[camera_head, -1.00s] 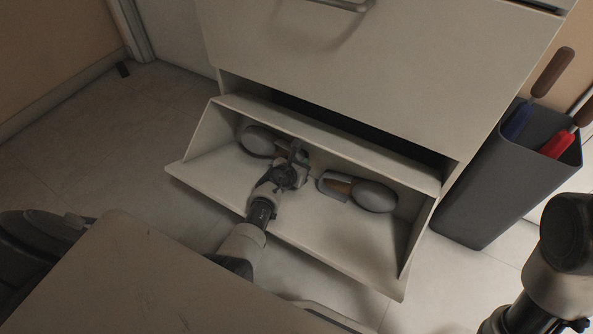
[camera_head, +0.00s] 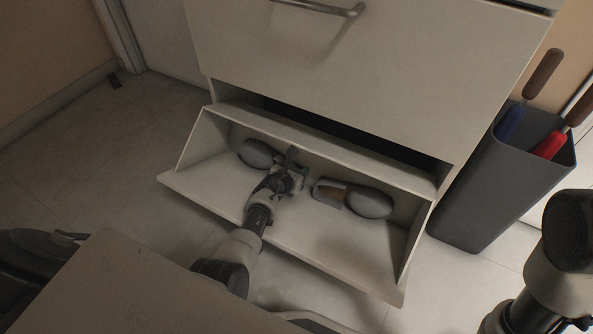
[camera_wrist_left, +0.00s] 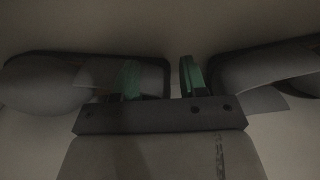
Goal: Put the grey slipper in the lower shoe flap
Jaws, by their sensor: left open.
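The lower shoe flap (camera_head: 207,172) is tilted open at the cabinet's bottom. Two grey slippers lie in it: one at the left (camera_head: 256,153), one at the right (camera_head: 367,202). My left gripper (camera_head: 287,167) is inside the flap between them, open. In the left wrist view its green-tipped fingers (camera_wrist_left: 160,78) stand apart; the left finger overlaps the end of the left slipper (camera_wrist_left: 45,85), and the right finger is close to the right slipper (camera_wrist_left: 265,72). Whether they touch I cannot tell. My right arm is at the right edge; its gripper is out of view.
A closed flap with a handle (camera_head: 330,70) is above the open one. A dark grey bin (camera_head: 490,185) with brown-, blue- and red-coloured long items stands right of the cabinet. A pale flat surface (camera_head: 130,290) fills the lower left.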

